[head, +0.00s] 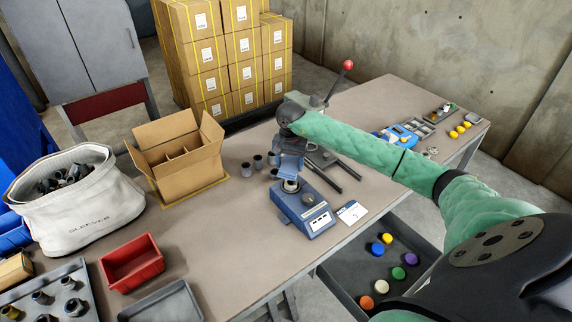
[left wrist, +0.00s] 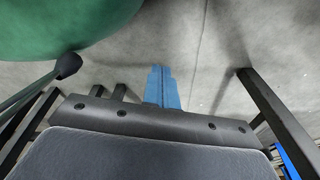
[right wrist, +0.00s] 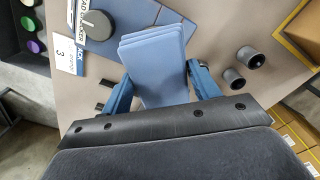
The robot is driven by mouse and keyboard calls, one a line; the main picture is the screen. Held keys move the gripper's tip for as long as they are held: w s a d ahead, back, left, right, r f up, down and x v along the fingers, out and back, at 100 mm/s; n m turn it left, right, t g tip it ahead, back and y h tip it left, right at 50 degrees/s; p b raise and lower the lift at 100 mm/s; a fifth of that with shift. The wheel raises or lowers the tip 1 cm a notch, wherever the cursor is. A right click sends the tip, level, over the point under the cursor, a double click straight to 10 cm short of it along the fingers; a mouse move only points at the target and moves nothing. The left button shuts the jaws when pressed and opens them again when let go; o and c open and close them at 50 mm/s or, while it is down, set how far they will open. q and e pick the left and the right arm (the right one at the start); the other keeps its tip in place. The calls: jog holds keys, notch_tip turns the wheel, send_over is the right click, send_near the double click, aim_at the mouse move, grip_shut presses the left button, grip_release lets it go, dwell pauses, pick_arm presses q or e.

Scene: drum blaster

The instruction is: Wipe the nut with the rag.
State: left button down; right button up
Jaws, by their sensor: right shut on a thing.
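The rag (right wrist: 155,65) is a folded, light blue stack between the two blue fingers of my right gripper (right wrist: 158,88) in the right wrist view. My right gripper is shut on it. In the head view the rag (head: 291,165) hangs below my right gripper (head: 287,150), just above a blue load checker (head: 303,208). A pale metal round piece, perhaps the nut (head: 290,186), shows on the checker under the rag; their contact is unclear. In the right wrist view the rag hides that spot. My left gripper (left wrist: 162,88) is shut and empty over bare floor in the left wrist view.
Several dark cups (head: 258,163) stand left of the checker. An open carton (head: 183,165), a red bin (head: 131,262) and a white sack (head: 75,205) are further left. A white card (head: 352,212) lies right of the checker. A tray of coloured knobs (head: 345,268) sits below the table edge.

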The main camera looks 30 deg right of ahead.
jog(key=shift+s+d+r+n, duration=0.2)
jog(key=shift+s+n, duration=0.2)
jog(key=shift+n, duration=0.4)
jog(key=shift+w+a+f, duration=0.15)
jog(key=shift+w+f, duration=0.05)
jog(key=shift+f, duration=0.35)
jog(key=shift+s+f, duration=0.15)
jog(key=shift+f, duration=1.75)
pick_arm(q)
jog(key=shift+w+d+r+t, duration=0.15)
jog(key=shift+w+d+r, duration=0.1)
jog(key=shift+w, duration=0.15)
jog(key=shift+w+d+r+t, duration=0.15)
jog(key=shift+w+r, duration=0.1)
jog(key=shift+w, duration=0.15)
pick_arm(e)
jog(key=shift+f, duration=0.3)
pick_arm(q)
jog(key=shift+w+b, duration=0.35)
